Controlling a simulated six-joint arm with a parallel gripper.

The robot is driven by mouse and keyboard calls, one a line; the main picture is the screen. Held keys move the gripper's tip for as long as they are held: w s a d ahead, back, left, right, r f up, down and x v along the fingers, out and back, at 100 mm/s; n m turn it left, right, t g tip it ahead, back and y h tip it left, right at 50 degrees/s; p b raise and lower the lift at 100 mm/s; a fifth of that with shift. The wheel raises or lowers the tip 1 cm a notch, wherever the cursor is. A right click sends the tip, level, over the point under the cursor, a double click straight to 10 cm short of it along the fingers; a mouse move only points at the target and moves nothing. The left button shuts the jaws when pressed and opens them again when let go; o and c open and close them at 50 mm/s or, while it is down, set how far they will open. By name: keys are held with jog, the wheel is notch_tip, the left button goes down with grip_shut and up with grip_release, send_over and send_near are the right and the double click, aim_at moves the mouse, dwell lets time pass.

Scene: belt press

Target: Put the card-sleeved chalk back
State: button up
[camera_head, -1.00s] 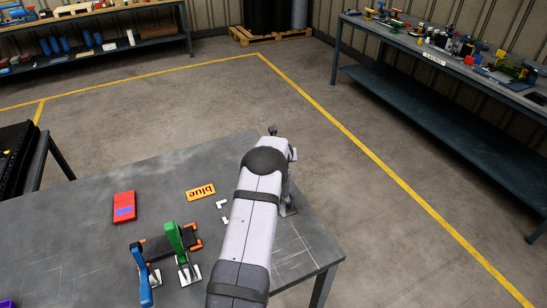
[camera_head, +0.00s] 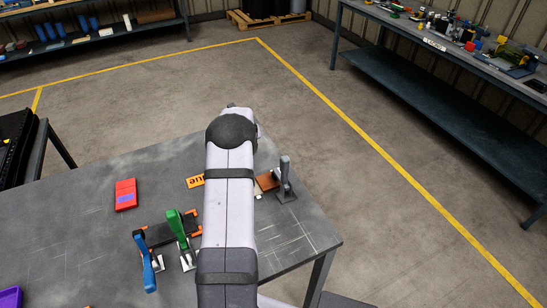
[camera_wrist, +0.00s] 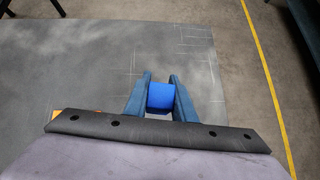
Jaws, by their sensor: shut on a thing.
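My gripper (camera_wrist: 161,77) is shut on a blue piece (camera_wrist: 161,96), which sits between its two dark blue fingers in the wrist view. The blue piece has a plain, smooth face. I cannot tell from its look whether it is the card-sleeved chalk. The fingers are over the grey table (camera_wrist: 75,60), near its right side; their height above it is unclear. In the head view my arm hides the gripper and the held piece. No other chalk can be made out.
An orange sign (camera_head: 194,182) is partly behind my arm. A red box (camera_head: 125,194) lies to the left. Green-handled (camera_head: 175,225) and blue-handled (camera_head: 145,263) clamps stand in front. A grey-handled clamp (camera_head: 285,180) stands by a brown block (camera_head: 267,182) at right. A purple tray (camera_head: 10,297) shows bottom left.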

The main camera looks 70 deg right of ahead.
jog(key=w+a+r+n+t+y, duration=0.1)
jog(key=w+a+r+n, duration=0.15)
jog(key=w+a, duration=0.65)
jog(key=w+a+r+n+t+y, duration=0.1)
jog(key=w+a+r+n, duration=0.15)
jog(key=w+a, duration=0.6)
jog(key=w+a+r+n+t+y, duration=0.1)
jog(key=a+r+y, duration=0.1)
jog(key=a, duration=1.1)
jog(key=a+r+n+y, duration=0.1)
jog(key=a+r+n, duration=0.15)
jog(key=a, duration=0.95)
jog(key=s+d+m+g+h, duration=0.1)
jog(key=d+m+h, duration=0.3)
jog(key=d, duration=1)
jog(key=m+g+h+b, duration=0.1)
jog(key=m+g+h, duration=0.2)
jog(key=m+g, duration=0.7)
send_over(275, 154)
notch_tip(275, 154, down, 6)
jog(key=m+t, duration=0.2)
jog(key=shift+d+f+b, duration=0.15)
jog(key=shift+f+b, duration=0.75)
jog(key=shift+f, duration=4.2)
